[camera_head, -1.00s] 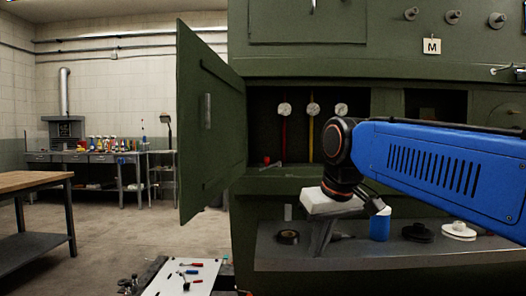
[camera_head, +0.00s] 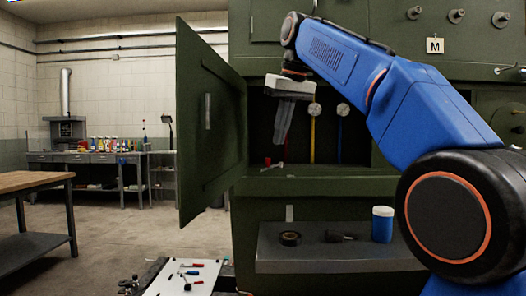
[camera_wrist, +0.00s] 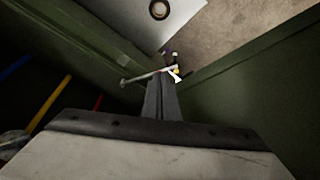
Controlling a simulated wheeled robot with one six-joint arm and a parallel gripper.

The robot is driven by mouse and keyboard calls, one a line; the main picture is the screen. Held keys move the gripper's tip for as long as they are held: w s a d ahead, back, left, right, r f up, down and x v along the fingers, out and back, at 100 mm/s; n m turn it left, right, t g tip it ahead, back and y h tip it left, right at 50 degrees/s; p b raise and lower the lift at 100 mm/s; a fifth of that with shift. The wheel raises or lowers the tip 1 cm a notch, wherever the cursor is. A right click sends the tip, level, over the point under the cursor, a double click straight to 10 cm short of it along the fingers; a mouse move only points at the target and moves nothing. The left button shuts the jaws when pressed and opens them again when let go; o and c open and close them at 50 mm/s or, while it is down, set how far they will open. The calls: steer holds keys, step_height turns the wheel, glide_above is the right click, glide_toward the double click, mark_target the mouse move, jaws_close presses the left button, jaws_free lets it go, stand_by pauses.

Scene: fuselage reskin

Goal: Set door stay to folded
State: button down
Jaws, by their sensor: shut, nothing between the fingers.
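The green cabinet door (camera_head: 212,120) stands wide open on the left of the cabinet opening. The door stay looks like a thin grey bar (camera_head: 271,167) low at the opening's left side; in the wrist view the bar (camera_wrist: 138,79) runs from the green sill towards the fingertips. My gripper (camera_head: 280,143) points down in front of the opening, above the stay, with its fingers together and empty. In the wrist view the fingertips (camera_wrist: 160,76) overlap the bar's right part, near a small pale and yellow piece (camera_wrist: 176,73). I cannot tell whether they touch.
Gauges with coloured pipes (camera_head: 313,130) stand inside the opening. A white tool board (camera_head: 185,280) lies low in front. Open floor is at left.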

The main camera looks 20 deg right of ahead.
steer(key=shift+n, duration=0.4)
steer(key=w+r, duration=0.2)
steer(key=w+a+r, duration=0.1)
steer(key=r, duration=0.1)
steer(key=shift+w+a+r, duration=0.1)
steer(key=shift+w, duration=0.3)
steer(key=x, duration=1)
steer(key=shift+a, duration=0.1)
steer(key=shift+s, duration=0.15)
